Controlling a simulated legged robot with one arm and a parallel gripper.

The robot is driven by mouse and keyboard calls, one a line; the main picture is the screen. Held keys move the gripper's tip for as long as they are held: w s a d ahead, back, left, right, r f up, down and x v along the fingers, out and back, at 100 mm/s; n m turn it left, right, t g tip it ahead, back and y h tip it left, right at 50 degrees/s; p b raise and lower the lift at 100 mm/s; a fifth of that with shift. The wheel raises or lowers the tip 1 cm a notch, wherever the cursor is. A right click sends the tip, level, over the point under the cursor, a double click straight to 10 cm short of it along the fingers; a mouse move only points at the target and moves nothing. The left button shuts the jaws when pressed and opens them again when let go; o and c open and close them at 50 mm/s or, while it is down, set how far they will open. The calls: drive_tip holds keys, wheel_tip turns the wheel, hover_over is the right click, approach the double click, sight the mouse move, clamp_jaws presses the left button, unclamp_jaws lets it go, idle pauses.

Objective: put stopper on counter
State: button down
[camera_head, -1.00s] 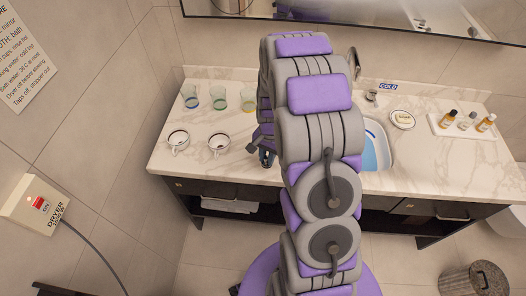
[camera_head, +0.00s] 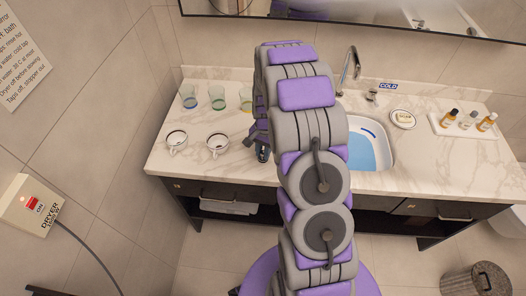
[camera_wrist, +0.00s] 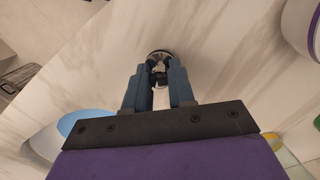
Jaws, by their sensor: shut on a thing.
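My gripper (camera_wrist: 160,80) shows two blue fingers in the wrist view, shut on a small round stopper (camera_wrist: 159,55) with a dark rim and a shiny middle. The stopper is at the fingertips, over the pale marble counter (camera_wrist: 215,60); I cannot tell whether it touches the surface. In the head view my gripper (camera_head: 262,152) is near the counter's front edge, left of the sink and right of two white cups, partly hidden by my arm. The stopper cannot be made out clearly there.
The sink (camera_head: 385,150) holds blue water, right of my arm, with a faucet (camera_head: 350,65) behind. Two white cups (camera_head: 217,144) and several glasses (camera_head: 217,98) stand left. A soap dish (camera_head: 403,119) and a bottle tray (camera_head: 480,132) are right. Bare marble lies around my gripper.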

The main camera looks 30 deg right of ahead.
drive_tip(key=c, duration=1)
unclamp_jaws()
drive_tip(key=shift+f, duration=0.1)
drive_tip(key=shift+o, duration=0.2)
drive_tip(key=shift+r, duration=0.7)
wheel_tip(320, 180, up, 11)
drive_tip(key=p, duration=0.2)
drive_tip(key=s+a+r+n, duration=0.3)
drive_tip(key=s+a+r, duration=0.15)
drive_tip(key=r, duration=0.25)
drive_tip(key=s+a+r+n, duration=0.2)
drive_tip(key=s+a, duration=0.1)
drive_tip(key=s, duration=0.6)
drive_tip(key=s+a+r+n, duration=0.3)
drive_tip(key=s, duration=0.6)
drive_tip(key=s+a+r+n+g+h, duration=0.1)
drive_tip(key=s+a+r+n, duration=0.2)
drive_tip(key=s, duration=0.7)
drive_tip(key=shift+a+r, duration=0.2)
drive_tip(key=shift+a, duration=0.2)
